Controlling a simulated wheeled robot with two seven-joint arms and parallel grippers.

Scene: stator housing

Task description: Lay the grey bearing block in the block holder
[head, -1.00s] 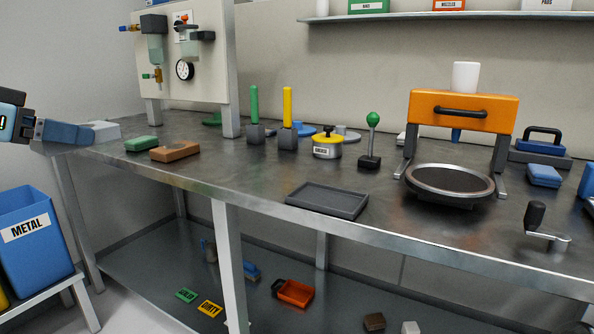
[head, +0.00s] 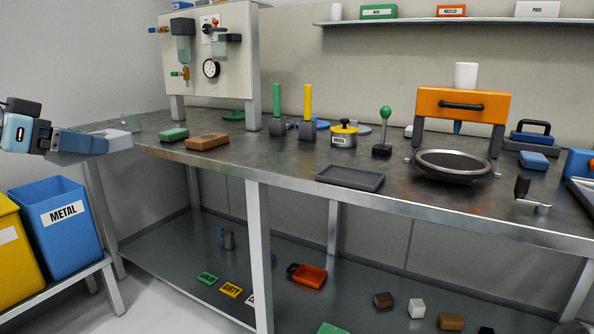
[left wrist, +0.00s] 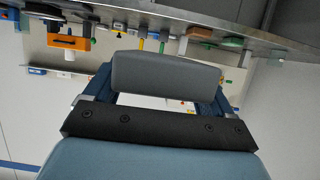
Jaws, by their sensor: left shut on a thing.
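My left gripper (head: 92,143) comes in from the left in the head view, beside the left end of the workbench. It is shut on a pale grey block, the grey bearing block (head: 119,141). In the left wrist view the block (left wrist: 165,77) spans between the two fingers as a smooth grey bar. A shallow dark grey tray (head: 350,184) lies empty near the bench's front edge. I cannot tell whether it is the block holder. My right gripper is not in view.
A green block (head: 174,134) and a brown block (head: 207,141) lie on the bench near its left end. A gauge panel (head: 212,50) stands behind them. Blue metal bin (head: 75,240) is below the gripper. An orange press (head: 463,105) stands at the right.

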